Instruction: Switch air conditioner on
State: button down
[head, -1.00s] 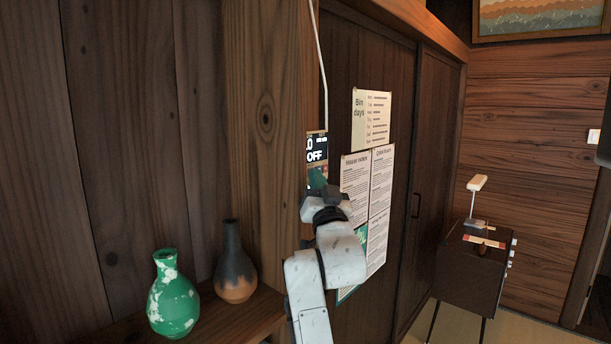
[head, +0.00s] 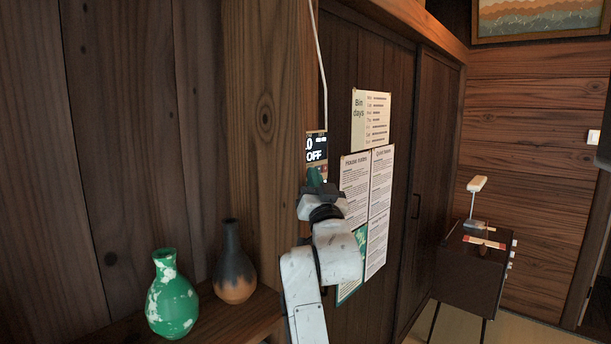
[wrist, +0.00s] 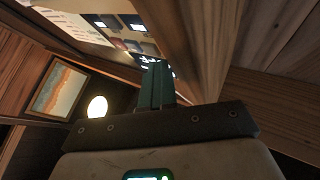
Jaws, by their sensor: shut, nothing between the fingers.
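The air conditioner's control panel (head: 316,146) is mounted on the wall beside the wooden post. Its dark display reads "OFF" in white letters, with part of another character above. My gripper (head: 315,178) is just below the display in the head view and hides the lower part of the panel. In the wrist view the shut green fingers (wrist: 156,84) point at the panel (wrist: 128,32), where several light and dark buttons show. The fingers are empty. I cannot tell whether the fingertips touch the panel.
Pinned papers (head: 368,190) hang right of the panel. A green vase (head: 172,295) and a dark vase (head: 234,265) stand on a shelf at lower left. A small cabinet (head: 468,265) with a lamp stands at right. A cable (head: 321,60) runs above the panel.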

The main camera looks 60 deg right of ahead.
jog(key=shift+w+a, duration=0.15)
jog(key=shift+w, duration=0.5)
jog(key=shift+s+f, duration=0.1)
jog(key=shift+s+a, duration=0.4)
jog(key=s+a+p, duration=0.1)
jog(key=s+p, duration=0.1)
jog(key=s, duration=0.4)
jog(key=shift+s, duration=0.15)
dwell(0.4)
